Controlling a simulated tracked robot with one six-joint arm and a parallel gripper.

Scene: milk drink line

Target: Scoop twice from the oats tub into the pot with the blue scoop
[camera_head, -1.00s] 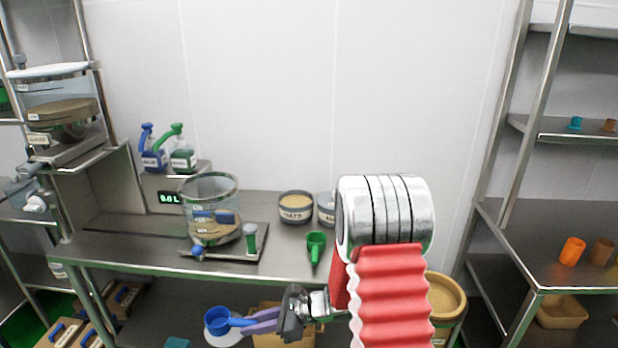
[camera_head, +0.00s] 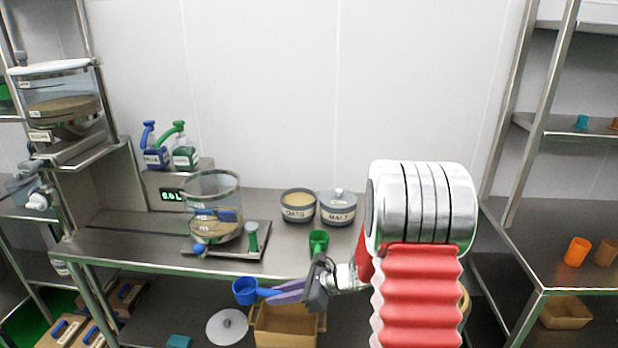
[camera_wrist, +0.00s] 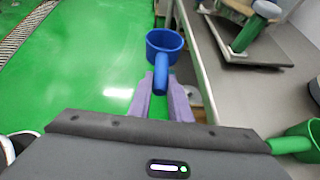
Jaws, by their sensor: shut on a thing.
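My gripper (camera_head: 282,293) has purple fingers shut on the handle of the blue scoop (camera_head: 245,290). The scoop is held off the front edge of the bench, a little below its top. In the wrist view, the scoop (camera_wrist: 165,42) has its round cup beyond the fingertips (camera_wrist: 162,88) and looks empty. The oats tub (camera_head: 298,215) is open, full of pale oats, and stands at the back of the bench, up and right of the scoop. The clear pot (camera_head: 214,185) stands on a dark plate, left of the oats tub, with brown contents low inside.
A lidded malt tub (camera_head: 338,209) stands right of the oats. A green scoop (camera_head: 318,242) lies in front, partly hidden by my wrist. Blue and green pump bottles (camera_head: 184,155) stand behind the pot. A wooden box (camera_head: 285,330) and a round lid (camera_head: 227,327) are below the bench.

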